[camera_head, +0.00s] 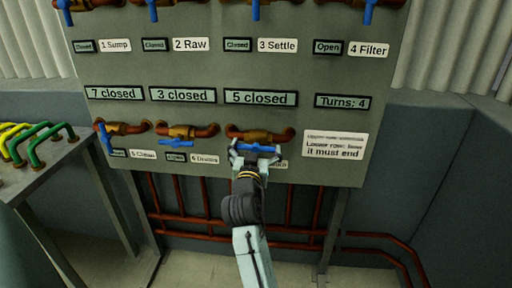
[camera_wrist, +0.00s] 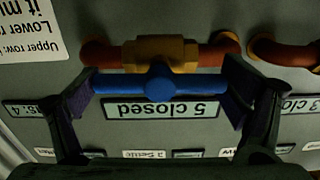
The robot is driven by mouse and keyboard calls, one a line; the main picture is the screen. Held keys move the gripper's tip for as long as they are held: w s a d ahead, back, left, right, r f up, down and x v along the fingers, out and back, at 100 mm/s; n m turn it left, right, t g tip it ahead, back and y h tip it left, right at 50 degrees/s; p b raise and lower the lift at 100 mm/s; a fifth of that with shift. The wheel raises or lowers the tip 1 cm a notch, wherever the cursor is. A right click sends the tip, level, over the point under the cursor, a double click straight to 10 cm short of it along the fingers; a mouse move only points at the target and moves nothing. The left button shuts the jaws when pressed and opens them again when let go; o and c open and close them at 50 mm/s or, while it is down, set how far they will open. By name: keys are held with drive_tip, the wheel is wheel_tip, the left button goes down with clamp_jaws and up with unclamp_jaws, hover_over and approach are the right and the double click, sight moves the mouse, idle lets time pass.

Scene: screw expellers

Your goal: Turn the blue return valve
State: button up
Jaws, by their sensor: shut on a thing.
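The blue valve handle (camera_wrist: 160,86) under my gripper lies level on a brass valve body (camera_wrist: 161,53) with copper pipe ends. In the head view this valve (camera_head: 258,136) is the rightmost of the lower row. My gripper (camera_head: 255,150) reaches up to it from below. In the wrist view, which is upside down, my gripper (camera_wrist: 160,95) has one finger at each end of the handle, shut on it. Most of the label under this valve is hidden by my gripper, so its name cannot be read.
The grey panel (camera_head: 215,73) carries other blue-handled valves, including a lower-left one (camera_head: 108,137) turned down and a lower-middle one (camera_head: 177,143) level. Plates read "5 closed" (camera_head: 260,98) and "Turns: 4" (camera_head: 342,102). A table (camera_head: 55,160) with green and yellow handles stands left.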

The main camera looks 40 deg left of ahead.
drive_tip(key=shift+n, duration=0.3)
drive_tip(key=o, duration=0.9)
drive_tip(key=shift+s, duration=0.1)
drive_tip(key=v, duration=1.2)
drive_tip(key=shift+d, duration=0.1)
